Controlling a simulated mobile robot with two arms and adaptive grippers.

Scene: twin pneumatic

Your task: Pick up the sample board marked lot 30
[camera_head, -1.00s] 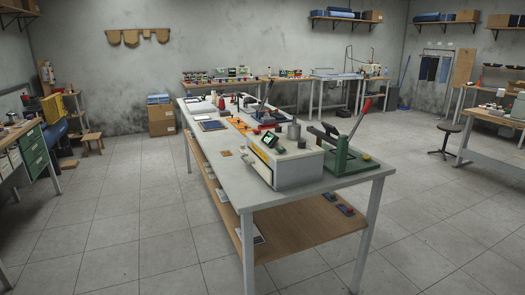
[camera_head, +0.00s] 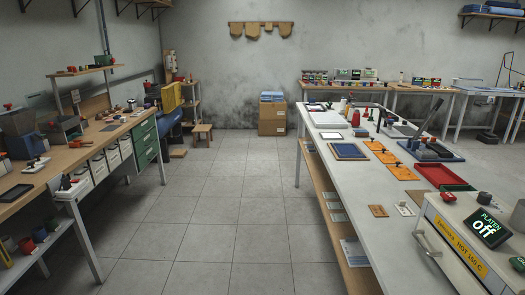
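No lot 30 marking is readable from here, so I cannot tell which thing is the sample board. Several flat orange pieces (camera_head: 402,172) lie in a row on the long pale table (camera_head: 352,203). A small brown flat piece (camera_head: 377,210) lies nearer on the same table, beside a small white fixture (camera_head: 404,208). A dark blue framed panel (camera_head: 348,151) lies farther back near the table's left edge. Neither of my grippers is in view.
A press box with a display reading "PLATEN off" (camera_head: 489,228) stands at the table's near right end. A red tray (camera_head: 440,175) lies behind it. A wooden workbench (camera_head: 92,136) runs along the left.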

